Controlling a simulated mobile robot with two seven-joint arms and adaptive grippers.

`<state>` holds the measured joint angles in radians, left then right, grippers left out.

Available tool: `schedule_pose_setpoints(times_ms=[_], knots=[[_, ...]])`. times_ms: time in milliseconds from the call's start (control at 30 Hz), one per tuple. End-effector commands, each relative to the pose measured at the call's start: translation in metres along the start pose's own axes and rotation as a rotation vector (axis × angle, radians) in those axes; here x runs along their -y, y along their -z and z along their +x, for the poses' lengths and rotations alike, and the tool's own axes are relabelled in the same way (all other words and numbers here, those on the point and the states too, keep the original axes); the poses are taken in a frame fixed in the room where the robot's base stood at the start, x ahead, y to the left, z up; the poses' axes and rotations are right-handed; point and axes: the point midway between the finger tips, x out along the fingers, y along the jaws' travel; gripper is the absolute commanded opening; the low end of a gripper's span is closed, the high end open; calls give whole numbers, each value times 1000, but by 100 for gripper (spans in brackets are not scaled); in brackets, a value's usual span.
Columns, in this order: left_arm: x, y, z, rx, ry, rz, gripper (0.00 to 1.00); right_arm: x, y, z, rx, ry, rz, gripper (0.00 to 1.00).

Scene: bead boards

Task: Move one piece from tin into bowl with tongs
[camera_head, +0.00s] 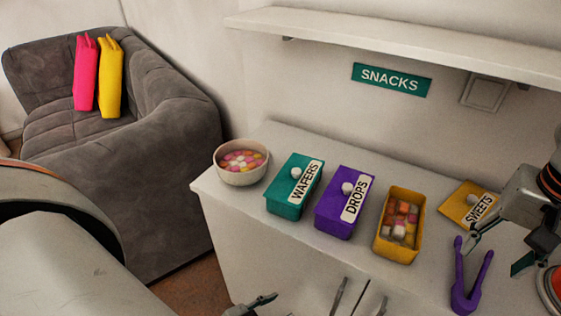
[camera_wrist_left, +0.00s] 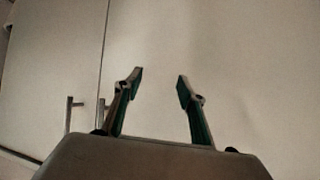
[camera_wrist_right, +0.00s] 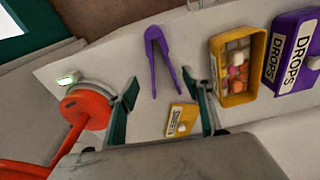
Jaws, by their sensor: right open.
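The purple tongs (camera_head: 466,277) lie on the counter, and they also show in the right wrist view (camera_wrist_right: 153,52). The yellow tin (camera_head: 382,245) is open and holds several coloured pieces (camera_head: 401,219). Its yellow lid (camera_head: 457,208), labelled SWEETS, lies on the counter to its right. The white bowl (camera_head: 240,178) at the counter's left end holds several pink, yellow and white pieces. My right gripper (camera_head: 492,252) is open and empty above the counter, near the lid and tongs. My left gripper (camera_wrist_left: 161,74) is open and empty in front of the cabinet doors.
A closed teal WAFERS tin (camera_head: 281,207) and a closed purple DROPS tin (camera_head: 330,222) stand between the bowl and the yellow tin. A red round object (camera_wrist_right: 88,108) sits at the counter's right end. A shelf (camera_head: 400,38) overhangs the back. A grey sofa (camera_head: 150,180) stands left.

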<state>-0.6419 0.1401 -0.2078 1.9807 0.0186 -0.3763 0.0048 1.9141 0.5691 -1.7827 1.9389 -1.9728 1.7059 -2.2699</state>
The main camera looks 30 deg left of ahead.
Motion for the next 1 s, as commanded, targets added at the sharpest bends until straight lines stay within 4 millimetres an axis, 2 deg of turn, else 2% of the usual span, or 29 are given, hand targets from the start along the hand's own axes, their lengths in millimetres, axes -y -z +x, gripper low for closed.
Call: schedule_pose_setpoints(times_ms=[267, 667, 800, 1000], knots=[[-2, -8, 3, 7, -1, 2, 40, 0, 0, 10, 2, 1, 0, 50], [3, -31, 17, 20, 13, 28, 40, 1, -2, 61, 11, 2, -1, 50], [10, -21, 19, 5, 24, 37, 40, 1, -1, 74, 5, 1, 0, 50], [9, -25, 20, 11, 23, 40, 40, 1, -1, 89, 2, 2, 0, 50]])
